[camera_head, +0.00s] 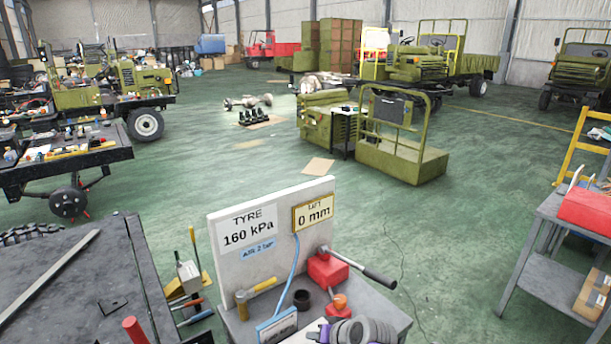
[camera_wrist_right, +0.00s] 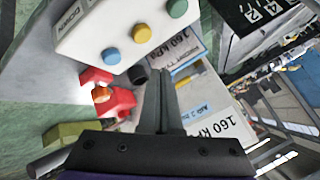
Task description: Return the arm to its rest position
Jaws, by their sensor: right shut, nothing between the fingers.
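My right gripper (camera_wrist_right: 162,78) is shut and empty in the right wrist view, its two dark fingers side by side. They point over a small bench with a white sign panel (camera_head: 225,265). In the head view, part of my right arm (camera_head: 362,330), grey and purple, shows at the bottom edge, in front of the bench. My left gripper is not in view.
A red jack (camera_head: 327,270) with a long black handle, a black ring (camera_head: 302,299) and a yellow-handled hammer (camera_head: 250,292) are on the bench. A white button box (camera_wrist_right: 125,30) is close by. A grey table (camera_head: 540,245) stands right; open green floor lies beyond.

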